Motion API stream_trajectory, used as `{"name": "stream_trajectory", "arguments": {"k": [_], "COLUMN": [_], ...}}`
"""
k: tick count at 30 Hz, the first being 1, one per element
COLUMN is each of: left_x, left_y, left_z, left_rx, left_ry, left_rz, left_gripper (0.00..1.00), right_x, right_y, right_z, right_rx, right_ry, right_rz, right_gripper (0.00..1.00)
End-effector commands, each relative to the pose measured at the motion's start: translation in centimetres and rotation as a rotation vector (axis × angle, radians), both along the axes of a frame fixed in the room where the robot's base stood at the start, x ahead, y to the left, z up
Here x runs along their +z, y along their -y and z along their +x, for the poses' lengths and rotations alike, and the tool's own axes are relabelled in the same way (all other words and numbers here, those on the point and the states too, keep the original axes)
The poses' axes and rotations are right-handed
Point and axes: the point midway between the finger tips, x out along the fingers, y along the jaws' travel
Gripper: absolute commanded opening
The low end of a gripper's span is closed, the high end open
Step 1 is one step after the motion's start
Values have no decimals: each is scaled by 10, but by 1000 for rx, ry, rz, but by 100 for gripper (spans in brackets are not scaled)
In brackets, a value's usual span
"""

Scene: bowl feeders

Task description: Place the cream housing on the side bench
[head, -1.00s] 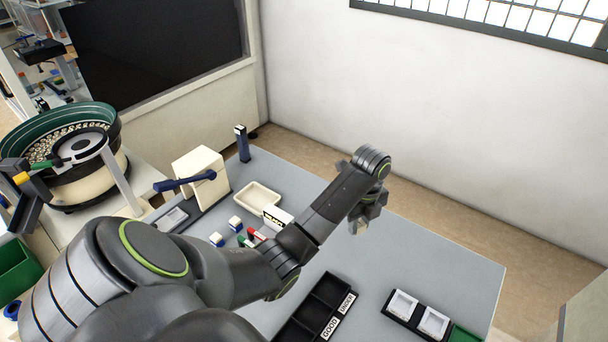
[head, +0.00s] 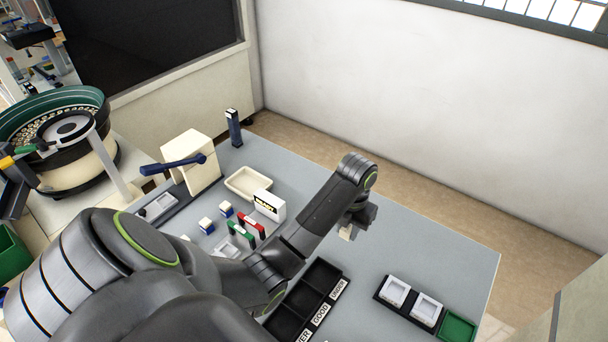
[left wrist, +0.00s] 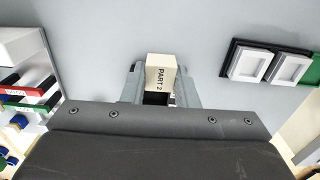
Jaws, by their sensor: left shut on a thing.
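The cream housing is a small cream block marked "PART 2" (left wrist: 160,75), held between the fingers of my left gripper (left wrist: 157,88) in the left wrist view. In the head view, my left gripper (head: 353,226) is over the right half of the grey bench top (head: 425,245), with a bit of the cream housing (head: 345,233) showing below it. The gripper is shut on the housing. I cannot tell the gap between housing and bench top. My right gripper is not in view.
A black tray with white parts (head: 410,302) and a green bin (head: 458,327) lie at the bench's right front. Black labelled bins (head: 305,298) lie nearer my arm. A cream tray (head: 248,182), a press (head: 193,163) and a bowl feeder (head: 70,150) are left. Bench top around the gripper is clear.

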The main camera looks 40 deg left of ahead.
Motion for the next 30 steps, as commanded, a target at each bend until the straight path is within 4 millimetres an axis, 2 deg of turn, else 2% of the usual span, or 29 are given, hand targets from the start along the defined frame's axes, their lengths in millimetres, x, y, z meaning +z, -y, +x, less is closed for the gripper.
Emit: {"name": "stream_trajectory", "arguments": {"k": [7, 9, 24, 30], "left_x": [-32, -40, -98, -100], "left_y": [0, 1, 0, 0], "left_z": [0, -1, -1, 0], "left_rx": [-10, -8, -7, -7], "left_ry": [0, -6, -3, 0], "left_rz": [0, -1, 0, 0], "left_gripper": [5, 5, 5, 5], "right_x": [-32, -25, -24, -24], "right_y": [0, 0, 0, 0], "right_z": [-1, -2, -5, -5], "right_rx": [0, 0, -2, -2], "right_ry": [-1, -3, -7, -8], "right_rz": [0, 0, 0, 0], "right_gripper": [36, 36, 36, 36]}}
